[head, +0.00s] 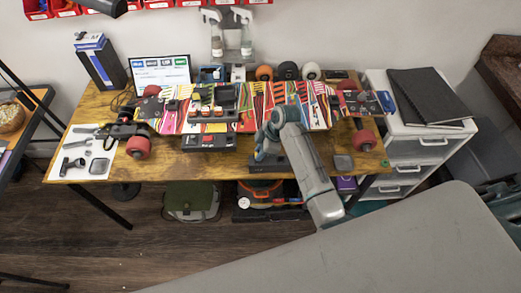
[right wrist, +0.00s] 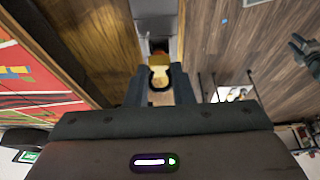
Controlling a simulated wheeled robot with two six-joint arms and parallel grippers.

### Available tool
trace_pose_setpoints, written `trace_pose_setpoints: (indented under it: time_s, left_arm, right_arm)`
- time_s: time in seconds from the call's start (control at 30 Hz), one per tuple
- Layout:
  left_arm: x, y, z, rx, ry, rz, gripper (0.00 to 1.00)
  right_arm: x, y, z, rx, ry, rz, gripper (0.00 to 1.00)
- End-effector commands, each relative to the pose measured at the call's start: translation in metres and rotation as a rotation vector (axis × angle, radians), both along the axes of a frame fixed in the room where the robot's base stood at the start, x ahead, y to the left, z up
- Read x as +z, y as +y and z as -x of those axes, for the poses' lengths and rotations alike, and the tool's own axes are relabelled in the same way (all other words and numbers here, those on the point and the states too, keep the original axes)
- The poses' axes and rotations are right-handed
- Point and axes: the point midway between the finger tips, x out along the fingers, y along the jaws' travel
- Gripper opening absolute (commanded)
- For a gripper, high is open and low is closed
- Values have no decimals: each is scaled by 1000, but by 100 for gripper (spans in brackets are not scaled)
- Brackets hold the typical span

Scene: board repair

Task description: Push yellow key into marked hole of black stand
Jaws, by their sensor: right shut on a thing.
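My right gripper (head: 262,150) is at the front edge of the wooden table, right of the middle, beside a low black stand (head: 272,164). In the right wrist view my right gripper (right wrist: 160,88) is shut on the small yellow key (right wrist: 161,72), which shows between its fingertips. A dark block lies just beyond the key; I cannot tell whether they touch. The marked hole cannot be made out. Other black stands, one low in front of the board (head: 208,143) and one on it (head: 243,100), stand further left.
A colourful skateboard deck (head: 177,118) with red wheels (head: 138,147) lies across the table (head: 98,105). A white sheet with tools (head: 82,158) is at the left. A white drawer unit (head: 410,150) stands at the right. A small dark square (head: 343,162) lies right of my arm.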

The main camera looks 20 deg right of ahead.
Motion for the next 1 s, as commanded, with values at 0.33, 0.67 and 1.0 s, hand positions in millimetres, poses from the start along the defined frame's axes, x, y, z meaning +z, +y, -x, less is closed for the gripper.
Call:
trace_pose_setpoints:
  time_s: [0.33,0.67,1.0]
  left_arm:
    - [0,0,0,0,0,0,36]
    - [0,-1,0,0,0,1,36]
    - [0,-1,0,0,0,1,36]
  right_arm:
    - [0,0,0,0,0,0,0]
    - [-4,0,0,0,1,0,0]
    - [-8,0,0,0,1,0,0]
